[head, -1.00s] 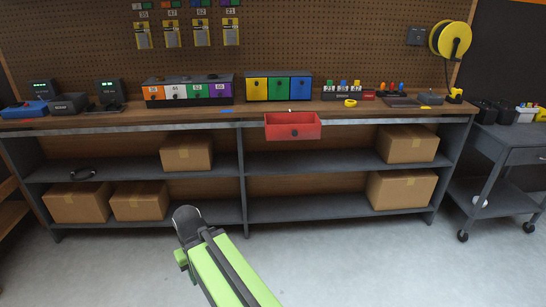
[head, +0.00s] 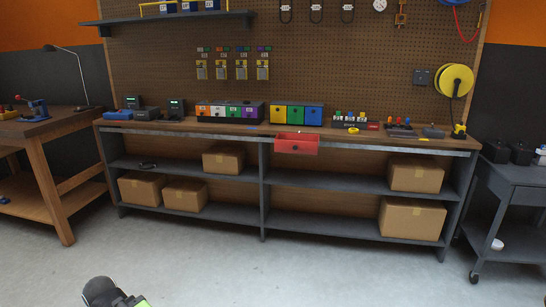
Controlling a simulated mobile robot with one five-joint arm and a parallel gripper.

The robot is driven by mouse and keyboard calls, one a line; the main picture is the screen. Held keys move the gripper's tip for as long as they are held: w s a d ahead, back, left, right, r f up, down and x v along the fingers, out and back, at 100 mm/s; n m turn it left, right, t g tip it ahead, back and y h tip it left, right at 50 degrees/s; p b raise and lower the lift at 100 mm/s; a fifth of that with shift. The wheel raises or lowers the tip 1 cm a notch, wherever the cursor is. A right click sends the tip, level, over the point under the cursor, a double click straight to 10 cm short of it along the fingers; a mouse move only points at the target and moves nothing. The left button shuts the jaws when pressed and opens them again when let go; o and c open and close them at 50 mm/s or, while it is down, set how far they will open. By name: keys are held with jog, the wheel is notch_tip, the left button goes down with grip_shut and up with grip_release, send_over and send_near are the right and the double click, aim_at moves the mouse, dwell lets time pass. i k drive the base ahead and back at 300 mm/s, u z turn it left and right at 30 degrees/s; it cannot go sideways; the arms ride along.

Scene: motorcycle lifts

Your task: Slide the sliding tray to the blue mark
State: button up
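The red sliding tray (head: 297,148) is an open box with a dark round knob on its front. It sits at the front edge of the workbench (head: 220,132), right of the middle upright, and sticks out from the edge. A small blue mark (head: 251,129) lies on the benchtop to the left of the tray, and a yellow mark (head: 424,139) lies far to its right. Part of my green and dark arm shows at the bottom left, well away from the tray. No gripper fingers can be made out.
Coloured drawer boxes (head: 297,114) stand on the bench behind the tray. Cardboard boxes (head: 415,174) rest on the shelves below. A grey cart (head: 515,185) stands at the right and a wooden table (head: 50,130) at the left. The floor in front is clear.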

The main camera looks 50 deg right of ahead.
aim_at(292, 142)
jog(key=z, duration=0.45)
jog(key=i, duration=1.8)
jog(key=u, duration=0.25)
